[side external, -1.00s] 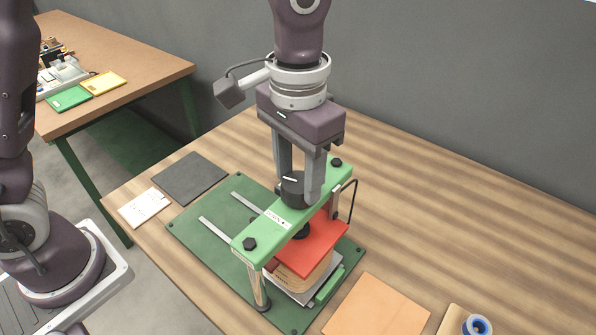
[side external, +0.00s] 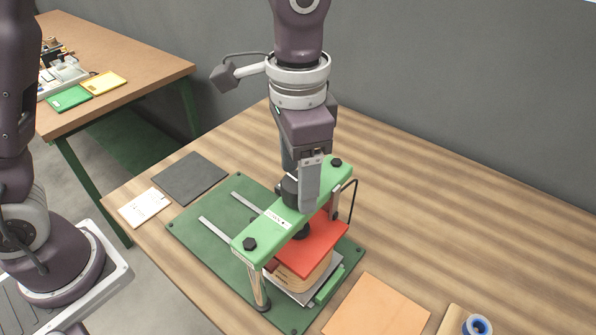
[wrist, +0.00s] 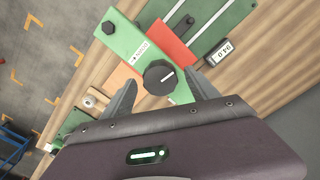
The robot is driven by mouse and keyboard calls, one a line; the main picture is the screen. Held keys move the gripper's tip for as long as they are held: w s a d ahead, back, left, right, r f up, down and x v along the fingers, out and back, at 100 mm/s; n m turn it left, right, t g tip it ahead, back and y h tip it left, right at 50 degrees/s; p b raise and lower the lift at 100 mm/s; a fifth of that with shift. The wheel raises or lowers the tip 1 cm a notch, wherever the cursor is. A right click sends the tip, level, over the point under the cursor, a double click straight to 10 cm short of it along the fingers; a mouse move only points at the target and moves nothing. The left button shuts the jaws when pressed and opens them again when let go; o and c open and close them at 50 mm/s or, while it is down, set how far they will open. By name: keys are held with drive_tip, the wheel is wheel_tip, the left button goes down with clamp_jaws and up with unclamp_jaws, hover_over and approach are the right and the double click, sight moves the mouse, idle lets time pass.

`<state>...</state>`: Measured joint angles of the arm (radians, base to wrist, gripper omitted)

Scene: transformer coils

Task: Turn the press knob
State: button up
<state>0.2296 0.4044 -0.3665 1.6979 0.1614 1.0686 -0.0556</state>
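The black round press knob (side external: 289,190) with a white line on top sits on the green crossbar (side external: 262,236) of the press. In the wrist view the knob (wrist: 160,78) lies between the two fingers of my gripper (wrist: 162,82), with a gap visible on each side. My gripper (side external: 299,192) is open and points down around the knob; its near finger hides part of the knob in the side view. Below the crossbar, a red plate (side external: 315,248) lies over a tan coil block (side external: 300,280) on the green base (side external: 200,235).
A small dark display (wrist: 219,53) stands beside the press. A dark mat (side external: 190,178) and a white card (side external: 145,207) lie left, a tan sheet (side external: 378,308) and a blue spool (side external: 477,325) right. The table behind the press is clear.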

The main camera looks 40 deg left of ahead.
wheel_tip(320, 180, up, 7)
drive_tip(key=shift+r, duration=0.1)
idle(0.4)
drive_tip(key=s+a+n+t, duration=0.5)
drive_tip(key=s+a+n, duration=0.1)
drive_tip(key=s+a, duration=0.9)
drive_tip(key=shift+s+a+n+t, duration=0.3)
drive_tip(key=shift+s+a+n, duration=0.1)
drive_tip(key=shift+a, duration=0.55)
idle(1.1)
